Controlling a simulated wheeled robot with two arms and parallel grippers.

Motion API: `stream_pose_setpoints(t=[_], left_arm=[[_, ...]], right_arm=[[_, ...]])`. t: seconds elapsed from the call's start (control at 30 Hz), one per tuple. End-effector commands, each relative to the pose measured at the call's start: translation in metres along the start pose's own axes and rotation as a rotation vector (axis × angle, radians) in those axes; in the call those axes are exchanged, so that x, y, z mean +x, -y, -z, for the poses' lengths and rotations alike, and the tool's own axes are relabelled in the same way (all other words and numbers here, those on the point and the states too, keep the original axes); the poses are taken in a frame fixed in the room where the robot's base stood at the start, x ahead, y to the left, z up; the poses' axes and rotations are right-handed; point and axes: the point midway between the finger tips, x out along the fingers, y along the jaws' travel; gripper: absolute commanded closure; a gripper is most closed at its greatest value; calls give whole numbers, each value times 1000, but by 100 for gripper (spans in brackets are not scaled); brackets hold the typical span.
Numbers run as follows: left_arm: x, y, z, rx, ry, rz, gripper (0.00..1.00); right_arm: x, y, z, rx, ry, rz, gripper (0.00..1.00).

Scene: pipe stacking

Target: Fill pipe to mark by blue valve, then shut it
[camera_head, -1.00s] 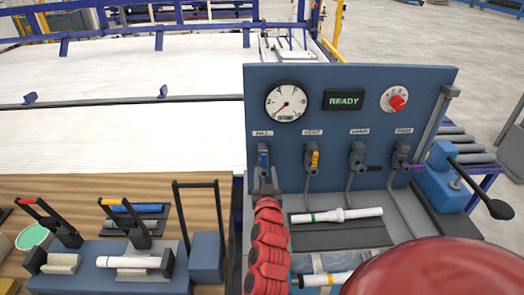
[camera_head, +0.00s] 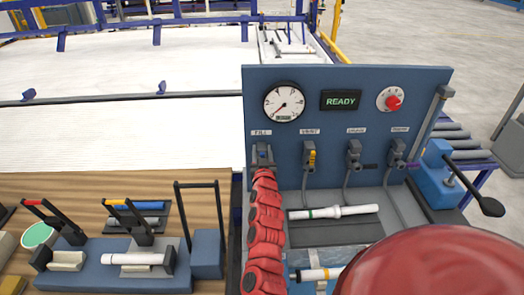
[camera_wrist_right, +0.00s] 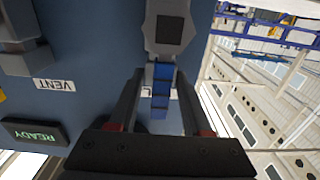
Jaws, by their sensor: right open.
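The blue-handled valve under the FILL label (camera_head: 261,133) is the leftmost on the blue panel (camera_head: 330,75). My right gripper (camera_head: 263,160) is in front of it and largely hides it in the head view. In the right wrist view the blue handle (camera_wrist_right: 162,85) lies between the open fingers of the gripper (camera_wrist_right: 160,80), with gaps on both sides. The round gauge (camera_head: 284,102) has its needle toward the lower left, and the display (camera_head: 341,100) reads READY. A white pipe with a green band (camera_head: 333,212) lies below the panel. My left gripper is not in view.
The yellow-handled VENT valve (camera_head: 309,157) is just right of the FILL valve, with two more valves beyond. A red knob (camera_head: 393,102) is at upper right. A blue pump with a black lever (camera_head: 445,175) stands right. Clamps and pipes occupy the wooden bench (camera_head: 80,185) left.

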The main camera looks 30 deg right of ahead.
Motion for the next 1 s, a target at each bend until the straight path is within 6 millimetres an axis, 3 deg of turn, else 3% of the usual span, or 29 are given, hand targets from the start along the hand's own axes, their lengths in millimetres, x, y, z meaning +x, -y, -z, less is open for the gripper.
stream_pose_setpoints(t=[0.17,0.43,1.0], left_arm=[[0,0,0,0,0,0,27],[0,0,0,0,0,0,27],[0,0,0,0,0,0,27]], right_arm=[[0,0,0,0,-1,-1,51],[0,0,0,-1,-1,-1,100],[0,0,0,-1,-1,-1,100]])
